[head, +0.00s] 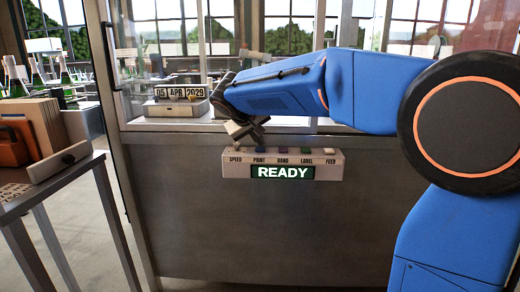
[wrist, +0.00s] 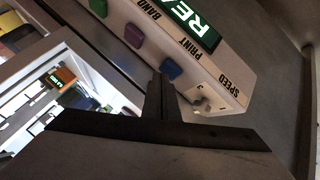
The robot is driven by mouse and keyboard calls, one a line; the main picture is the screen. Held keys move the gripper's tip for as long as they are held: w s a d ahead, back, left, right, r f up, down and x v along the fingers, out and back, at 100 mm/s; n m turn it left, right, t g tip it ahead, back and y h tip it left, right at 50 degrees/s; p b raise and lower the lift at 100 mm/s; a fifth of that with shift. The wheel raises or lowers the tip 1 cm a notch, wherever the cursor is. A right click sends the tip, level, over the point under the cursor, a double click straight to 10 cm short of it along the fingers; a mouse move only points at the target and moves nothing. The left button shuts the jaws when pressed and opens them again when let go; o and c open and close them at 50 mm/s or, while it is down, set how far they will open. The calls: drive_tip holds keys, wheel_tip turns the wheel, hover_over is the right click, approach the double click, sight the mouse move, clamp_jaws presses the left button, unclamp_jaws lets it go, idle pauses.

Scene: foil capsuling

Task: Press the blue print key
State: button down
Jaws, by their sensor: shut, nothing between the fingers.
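The blue print key (wrist: 171,69) sits on the pale control panel (head: 228,171), above the PRINT label. In the wrist view the panel appears turned over, with the blue key between the purple key (wrist: 134,35) and the speed knob (wrist: 203,104). My gripper (wrist: 158,78) is shut and empty. Its dark fingertips are close beside the blue key in the wrist view; I cannot tell whether they touch it. In the head view my gripper (head: 261,146) hangs over the panel's left part. The green display (head: 283,172) reads READY.
Green (head: 305,153) and white (head: 328,150) keys sit further right on the panel. A date block (head: 181,93) reading 05 APR 2029 stands on the ledge behind. A side table (head: 50,185) with boxes is at left. Glass and metal framing rise behind the panel.

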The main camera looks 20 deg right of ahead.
sight(259, 149)
drive_tip(key=shift+f, duration=0.4)
idle(0.4)
drive_tip(key=shift+r, duration=0.95)
drive_tip(key=shift+r, duration=0.1)
drive_tip(key=shift+r, duration=2.4)
